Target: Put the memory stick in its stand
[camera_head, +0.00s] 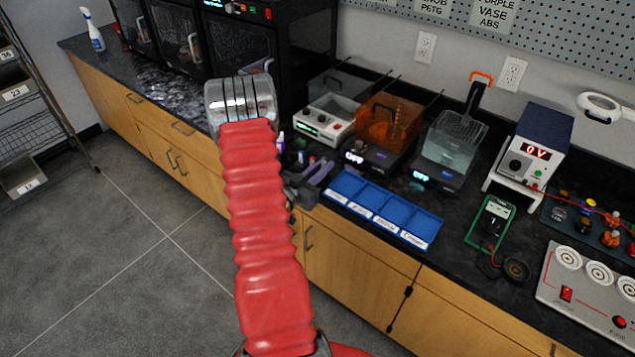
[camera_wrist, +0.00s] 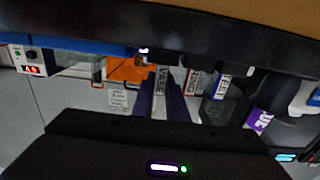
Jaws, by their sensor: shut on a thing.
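My gripper (camera_head: 316,174) reaches over the front edge of the counter, left of the blue tray, with its purple fingers pointing up and right. The head view does not show the stick clearly.
The blue compartment tray (camera_head: 385,208) lies right of my gripper. Behind are a white device (camera_head: 327,124), an orange-lidded machine (camera_head: 385,127) and a clear-lidded machine (camera_head: 450,145). A bottle with a purple label (camera_wrist: 262,119) stands close by in the wrist view.

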